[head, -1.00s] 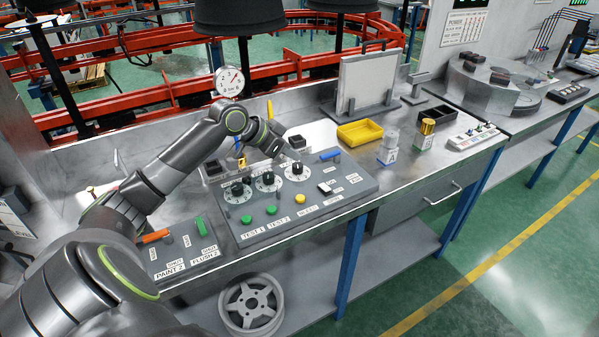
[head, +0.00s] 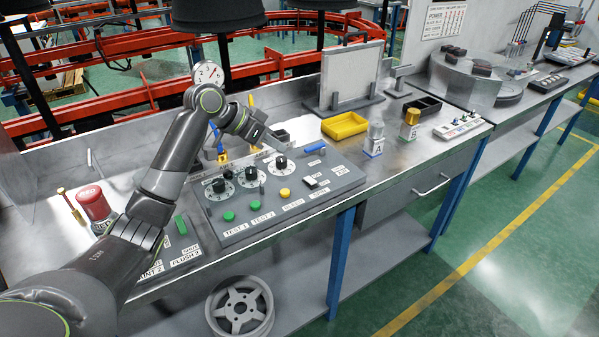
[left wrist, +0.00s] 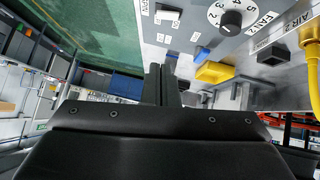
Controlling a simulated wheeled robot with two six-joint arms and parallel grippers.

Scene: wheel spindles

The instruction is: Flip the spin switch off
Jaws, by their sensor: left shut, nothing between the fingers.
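My left gripper (head: 281,146) is shut and empty, above the back of the panel near the right dial. My right gripper is out of view.
A yellow tray (head: 345,126) and two small bottles stand right of the panel. A white strip of small switches (head: 463,127) lies further right.

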